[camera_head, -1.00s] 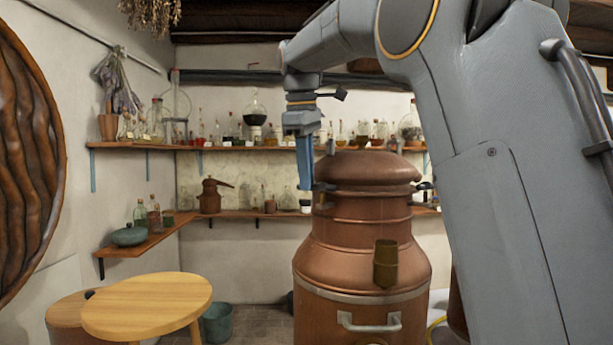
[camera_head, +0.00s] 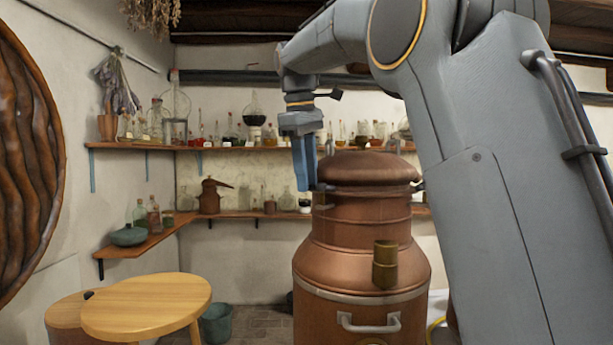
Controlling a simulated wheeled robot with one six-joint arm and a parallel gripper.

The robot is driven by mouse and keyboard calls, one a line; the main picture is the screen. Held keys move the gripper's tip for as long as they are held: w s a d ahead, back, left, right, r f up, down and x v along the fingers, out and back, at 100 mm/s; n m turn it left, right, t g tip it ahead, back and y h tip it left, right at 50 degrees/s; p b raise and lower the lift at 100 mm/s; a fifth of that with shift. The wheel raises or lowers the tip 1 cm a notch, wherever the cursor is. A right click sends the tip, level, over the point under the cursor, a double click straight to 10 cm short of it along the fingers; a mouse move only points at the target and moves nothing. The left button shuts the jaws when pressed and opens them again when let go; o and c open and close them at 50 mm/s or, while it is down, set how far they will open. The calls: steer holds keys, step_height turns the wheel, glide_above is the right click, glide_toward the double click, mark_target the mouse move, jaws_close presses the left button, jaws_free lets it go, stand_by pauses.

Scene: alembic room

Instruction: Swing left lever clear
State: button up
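The copper still (camera_head: 362,250) stands upright right of centre, with its domed lid (camera_head: 368,168) on top. The left lever (camera_head: 323,188) is a small dark piece at the lid's left edge, mostly hidden by my fingers and hard to make out. Another dark lever (camera_head: 418,187) shows at the lid's right edge, partly behind my arm. My gripper (camera_head: 306,188) points down, with its blue fingertips right at the left lever. I cannot tell whether they touch it. The fingers look close together, but any gap is unclear.
A round wooden table (camera_head: 147,305) stands at the front left, with a green bucket (camera_head: 216,323) beside it. Wall shelves (camera_head: 250,149) with glassware run behind the still. A brass cup-like spout (camera_head: 385,265) juts from the still's front. My arm covers the right side.

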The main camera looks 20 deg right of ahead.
step_height(320, 180, up, 8)
steer(key=s+a+b, duration=0.1)
steer(key=shift+f, duration=0.15)
stand_by(0.5)
steer(key=shift+s, duration=0.1)
stand_by(0.4)
